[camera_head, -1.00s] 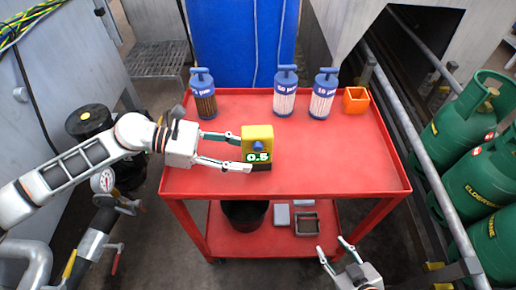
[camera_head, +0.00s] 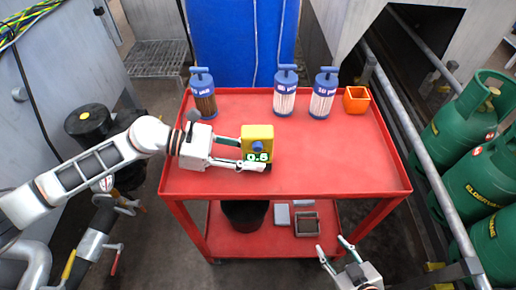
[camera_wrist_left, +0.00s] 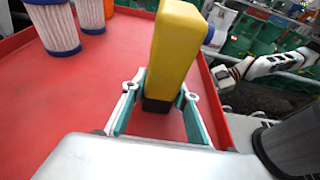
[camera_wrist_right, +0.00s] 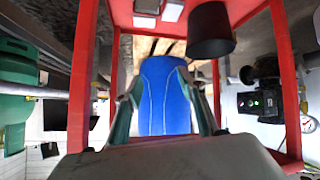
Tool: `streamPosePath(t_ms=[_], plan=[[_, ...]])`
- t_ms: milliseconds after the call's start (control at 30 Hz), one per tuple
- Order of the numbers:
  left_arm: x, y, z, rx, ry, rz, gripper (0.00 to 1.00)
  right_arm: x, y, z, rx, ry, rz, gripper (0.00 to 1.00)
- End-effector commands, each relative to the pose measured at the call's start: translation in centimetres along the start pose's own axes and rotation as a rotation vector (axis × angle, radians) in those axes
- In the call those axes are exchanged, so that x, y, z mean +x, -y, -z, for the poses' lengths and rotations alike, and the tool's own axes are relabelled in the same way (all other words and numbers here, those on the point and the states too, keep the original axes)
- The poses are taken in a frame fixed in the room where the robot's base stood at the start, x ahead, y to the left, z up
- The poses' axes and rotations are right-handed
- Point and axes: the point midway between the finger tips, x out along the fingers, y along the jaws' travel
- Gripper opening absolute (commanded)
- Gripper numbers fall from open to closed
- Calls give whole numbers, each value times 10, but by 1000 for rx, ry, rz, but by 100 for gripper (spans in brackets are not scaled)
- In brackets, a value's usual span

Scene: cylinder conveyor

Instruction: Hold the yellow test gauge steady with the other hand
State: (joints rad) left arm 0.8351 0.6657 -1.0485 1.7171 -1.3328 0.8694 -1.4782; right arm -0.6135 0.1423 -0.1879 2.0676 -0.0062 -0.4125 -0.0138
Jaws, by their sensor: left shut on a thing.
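The yellow test gauge (camera_head: 258,134) stands on the red cart top (camera_head: 330,165), left of its middle. It has a blue knob and a lit display that looks like 0.6. My left gripper (camera_head: 255,153) is shut on the gauge, with its fingers on either side of it. In the left wrist view the yellow gauge (camera_wrist_left: 176,50) stands between the two fingers, its dark base low near the red surface. My right gripper (camera_head: 333,249) is open and empty, low in front of the cart. In the right wrist view its fingers (camera_wrist_right: 160,85) are apart.
Three blue-capped filter cartridges stand at the back: a brown one (camera_head: 205,103) and two white ones (camera_head: 285,101) (camera_head: 323,104). An orange holder (camera_head: 356,107) is at the back right. A black bucket (camera_head: 243,214) is on the lower shelf. The cart top's right side is clear.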

Motion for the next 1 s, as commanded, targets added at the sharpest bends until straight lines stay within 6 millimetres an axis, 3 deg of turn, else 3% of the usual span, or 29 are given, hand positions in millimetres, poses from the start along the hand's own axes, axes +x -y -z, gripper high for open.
streamPosePath(t_ms=[67,200,1000], plan=[[0,0,0,0,0,0,3,0,0,0,-1,0,0,37],[0,0,0,0,0,0,3,0,0,0,-1,0,0,1],[0,0,0,0,0,1,3,0,0,0,-1,0,0,0]])
